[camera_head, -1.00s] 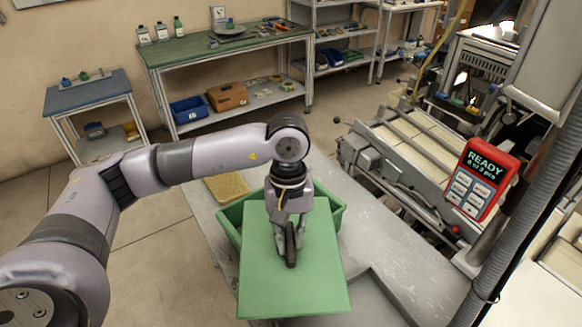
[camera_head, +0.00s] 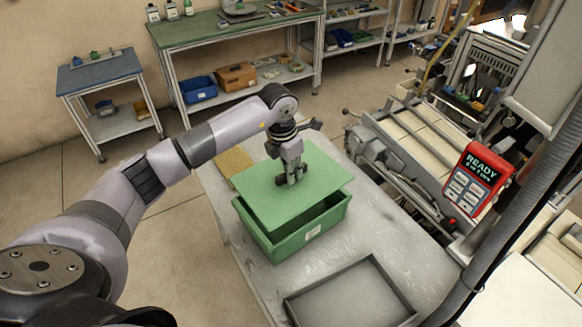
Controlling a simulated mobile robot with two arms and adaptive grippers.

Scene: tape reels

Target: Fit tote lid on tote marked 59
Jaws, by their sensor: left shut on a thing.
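The green tote (camera_head: 285,243) stands on the grey table, with a small pale label on its front wall, too small to read. The flat green tote lid (camera_head: 320,173) is above the tote, shifted toward its far side, and leaves the front of the opening uncovered. I cannot tell whether the lid touches the rim. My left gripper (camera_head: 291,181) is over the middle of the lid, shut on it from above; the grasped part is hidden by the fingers. My right gripper is not in view.
A grey tray (camera_head: 297,299) lies on the table (camera_head: 262,279) in front of the tote. A tan board (camera_head: 235,162) lies behind it at the left. A machine with a red READY panel (camera_head: 474,178) stands at the right. A green-topped workbench (camera_head: 195,38) is at the back.

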